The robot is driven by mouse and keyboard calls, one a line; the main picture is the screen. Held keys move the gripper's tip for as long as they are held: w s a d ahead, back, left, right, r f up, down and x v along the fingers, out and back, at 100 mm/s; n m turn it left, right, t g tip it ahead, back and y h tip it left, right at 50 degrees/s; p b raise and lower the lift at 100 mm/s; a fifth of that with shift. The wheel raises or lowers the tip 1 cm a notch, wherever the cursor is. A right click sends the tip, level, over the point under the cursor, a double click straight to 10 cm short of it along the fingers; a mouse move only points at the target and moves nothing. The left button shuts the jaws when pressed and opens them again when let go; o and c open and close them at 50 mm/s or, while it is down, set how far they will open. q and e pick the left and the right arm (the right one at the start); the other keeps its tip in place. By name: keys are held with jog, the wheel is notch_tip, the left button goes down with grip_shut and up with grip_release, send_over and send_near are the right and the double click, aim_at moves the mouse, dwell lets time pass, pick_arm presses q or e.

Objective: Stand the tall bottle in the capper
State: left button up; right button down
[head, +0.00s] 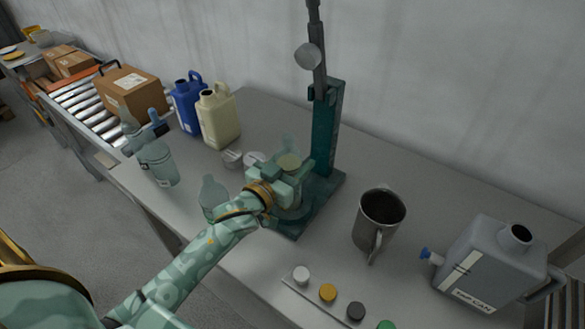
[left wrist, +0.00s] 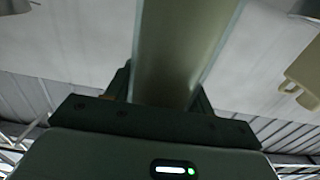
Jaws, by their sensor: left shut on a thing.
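The capper is a dark green stand with an upright column (head: 325,130), a lever arm on top and a flat base. My left gripper (head: 288,178) is in front of the column, over the base. It is shut on a see-through, pale bottle, seemingly the tall bottle (head: 289,160), whose top shows above the jaws. In the left wrist view the bottle (left wrist: 183,50) runs between the jaws as a pale, glassy column. My gripper and arm hide most of its lower part, so I cannot tell whether it touches the base. My right gripper is not in view.
Clear bottles (head: 158,164) stand at the table's left. Blue (head: 187,105) and cream (head: 218,117) jugs stand behind. A steel mug (head: 378,220), a grey can (head: 490,262) and a row of caps (head: 327,292) are to the right. A conveyor with boxes (head: 128,90) is back left.

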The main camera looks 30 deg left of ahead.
pick_arm(q)
jog(key=shift+f, duration=0.45)
jog(key=shift+d+r, duration=0.15)
jog(key=shift+r, duration=0.1)
jog(key=shift+f, duration=0.15)
jog(key=o, duration=1.3)
jog(key=shift+o, duration=0.2)
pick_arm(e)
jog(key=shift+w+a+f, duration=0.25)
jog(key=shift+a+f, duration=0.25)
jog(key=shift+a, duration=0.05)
pick_arm(q)
jog(key=shift+r, duration=0.2)
jog(key=s+a+p, duration=0.1)
jog(key=s, duration=1.1)
jog(key=shift+a, duration=0.4)
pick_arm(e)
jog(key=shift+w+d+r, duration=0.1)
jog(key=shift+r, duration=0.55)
